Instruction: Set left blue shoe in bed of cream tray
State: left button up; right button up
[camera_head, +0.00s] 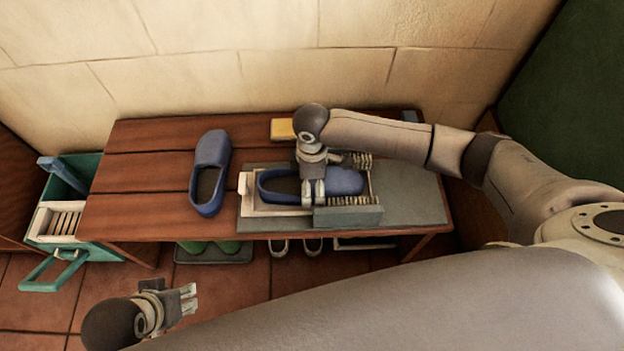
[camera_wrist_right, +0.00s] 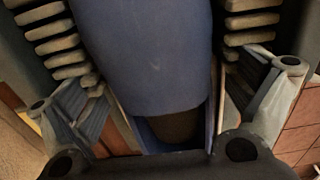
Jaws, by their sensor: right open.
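One blue shoe (camera_head: 282,186) lies lengthwise in the cream tray (camera_head: 245,186), its opening to the left and its toe to the right. It also shows in the right wrist view (camera_wrist_right: 150,55). A second blue shoe (camera_head: 210,165) lies on the bare wooden tabletop left of the tray; I cannot tell which is the left-foot shoe. My right gripper (camera_head: 313,192) is open over the shoe in the tray, with one finger on each side in the wrist view. Contact cannot be told. My left gripper (camera_head: 180,301) hangs low in front of the bench, away from both shoes; its jaw gap is unclear.
Brush rows (camera_head: 350,201) and a grey block (camera_head: 347,216) flank the tray's right part on a grey mat (camera_head: 425,197). A yellow block (camera_head: 282,129) sits behind. A teal crate (camera_head: 88,250) stands left of the wooden bench (camera_head: 140,210). The bench's left end is clear.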

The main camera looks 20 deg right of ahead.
jog(key=shift+r, duration=0.15)
notch_tip(320, 180, up, 12)
jog(key=shift+f, duration=0.1)
dwell(0.3)
